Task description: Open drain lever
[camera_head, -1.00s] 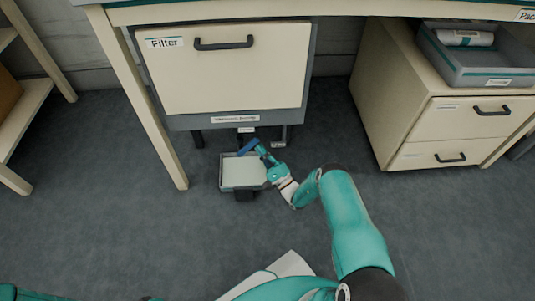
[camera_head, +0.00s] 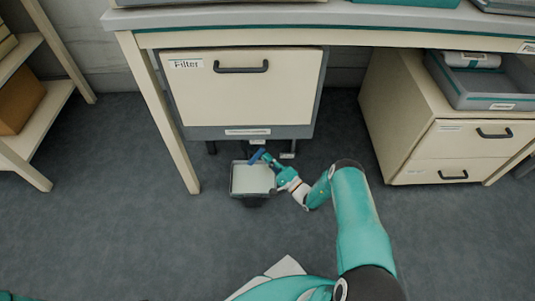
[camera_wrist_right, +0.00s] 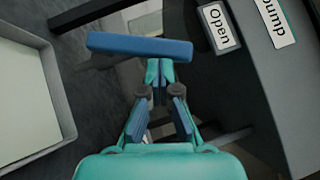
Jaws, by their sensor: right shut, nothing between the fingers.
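The blue drain lever (camera_head: 257,155) sticks out under the front of the Filter cabinet (camera_head: 240,88). In the right wrist view the lever (camera_wrist_right: 135,46) is a blue bar across the fingertips, left of the "Open" label (camera_wrist_right: 219,27). My right gripper (camera_head: 267,160) is at the lever, above the right rim of a small grey tray. In the right wrist view its teal fingers (camera_wrist_right: 158,75) are shut and empty, with tips at or just under the bar; I cannot tell whether they touch. My left gripper is out of view.
The grey tray (camera_head: 234,183) with a pale inside stands on the floor below the lever. A table leg (camera_head: 165,125) is to the left, a drawer unit (camera_head: 400,125) to the right.

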